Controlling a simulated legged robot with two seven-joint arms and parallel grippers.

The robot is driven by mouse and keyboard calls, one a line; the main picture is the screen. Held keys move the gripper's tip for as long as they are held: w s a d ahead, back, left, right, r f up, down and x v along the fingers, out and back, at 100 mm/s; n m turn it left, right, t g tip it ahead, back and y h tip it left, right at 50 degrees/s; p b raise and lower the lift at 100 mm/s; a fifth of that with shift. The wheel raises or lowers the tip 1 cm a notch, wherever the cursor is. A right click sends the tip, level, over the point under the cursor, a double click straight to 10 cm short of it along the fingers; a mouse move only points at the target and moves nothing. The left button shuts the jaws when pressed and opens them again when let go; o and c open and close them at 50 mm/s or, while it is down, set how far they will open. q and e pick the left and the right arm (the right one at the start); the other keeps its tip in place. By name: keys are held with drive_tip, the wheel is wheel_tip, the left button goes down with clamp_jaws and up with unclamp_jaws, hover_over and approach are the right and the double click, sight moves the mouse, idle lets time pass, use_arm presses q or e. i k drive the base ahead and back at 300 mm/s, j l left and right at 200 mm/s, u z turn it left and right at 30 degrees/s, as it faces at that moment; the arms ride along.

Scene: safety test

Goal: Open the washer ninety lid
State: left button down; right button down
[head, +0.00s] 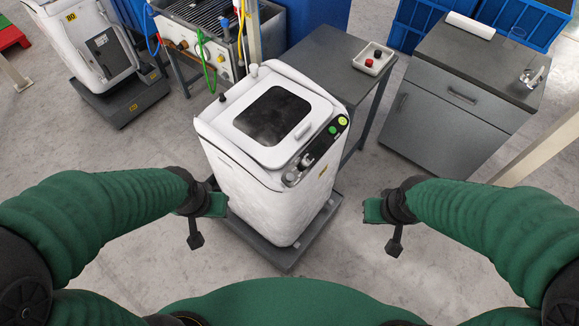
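A white top-loading washer (245,165) stands in the middle of the head view on a dark grey base. Its lid (302,131), with a dark window, lies flat on the top and looks closed. A metal latch-like part (297,170) and green buttons sit along the front right edge of the top. My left gripper (206,222) is at the washer's lower left, in front of its side. My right gripper (384,226) is to the right of the washer, apart from it. Neither holds anything that I can see; their finger openings are unclear.
A grey table (325,55) behind the washer bears a small tray (375,58) with red and black knobs. A grey cabinet (450,95) stands at the right. Another white machine (85,40) is at the far left. The floor right of the washer is clear.

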sight(271, 122)
drive_tip(key=i+l+u, duration=0.1)
drive_tip(key=u, duration=0.3)
drive_tip(key=i+l+u, duration=0.1)
drive_tip(key=u, duration=0.25)
drive_tip(key=l+u, duration=0.25)
drive_tip(key=u, duration=0.15)
